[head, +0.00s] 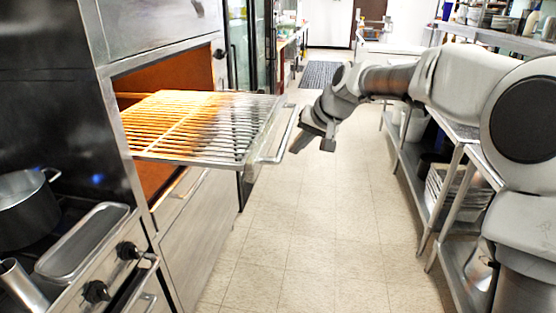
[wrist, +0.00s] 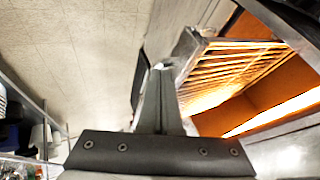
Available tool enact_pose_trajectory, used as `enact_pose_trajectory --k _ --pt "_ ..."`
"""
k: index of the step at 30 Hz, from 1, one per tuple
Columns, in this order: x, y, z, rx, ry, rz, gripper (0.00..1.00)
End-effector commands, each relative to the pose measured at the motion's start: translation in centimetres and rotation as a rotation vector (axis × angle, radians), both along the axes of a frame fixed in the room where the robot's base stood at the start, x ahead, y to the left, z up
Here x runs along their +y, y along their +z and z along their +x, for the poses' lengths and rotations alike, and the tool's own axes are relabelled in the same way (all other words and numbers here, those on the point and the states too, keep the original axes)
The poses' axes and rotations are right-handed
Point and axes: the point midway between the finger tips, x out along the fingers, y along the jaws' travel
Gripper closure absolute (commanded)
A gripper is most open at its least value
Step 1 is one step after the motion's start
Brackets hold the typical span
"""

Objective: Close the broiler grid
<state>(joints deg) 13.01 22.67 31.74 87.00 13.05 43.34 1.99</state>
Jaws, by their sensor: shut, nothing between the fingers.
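The broiler grid (head: 205,125) is a metal rack of parallel bars, glowing orange toward the broiler opening. It is pulled far out of the broiler (head: 160,90) and sticks out over the aisle. A bar handle (head: 281,136) runs along its front edge. My gripper (head: 301,147) is beside the right end of the handle, pointing down and left, with its fingers shut and empty. In the wrist view my gripper (wrist: 160,72) is shut, with the grid (wrist: 230,65) just beyond and to the right of the fingertips. I cannot tell whether the fingers touch the handle.
A pot (head: 25,205) and a steel tray (head: 82,243) stand on the range at the left. A steel shelf rack (head: 440,190) with stacked dishes lines the right side. The tiled floor (head: 310,230) between them is clear.

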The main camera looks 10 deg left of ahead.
Motion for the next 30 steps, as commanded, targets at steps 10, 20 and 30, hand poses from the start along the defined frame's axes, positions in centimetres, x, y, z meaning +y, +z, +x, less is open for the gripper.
enact_pose_trajectory --k 10,20,30 --pt "2.6 -4.4 2.0 0.003 0.004 0.003 1.0" --pt "6.5 -7.9 3.9 -0.002 0.004 0.001 1.0" --pt "8.6 -7.9 4.0 0.0 0.001 0.002 1.0"
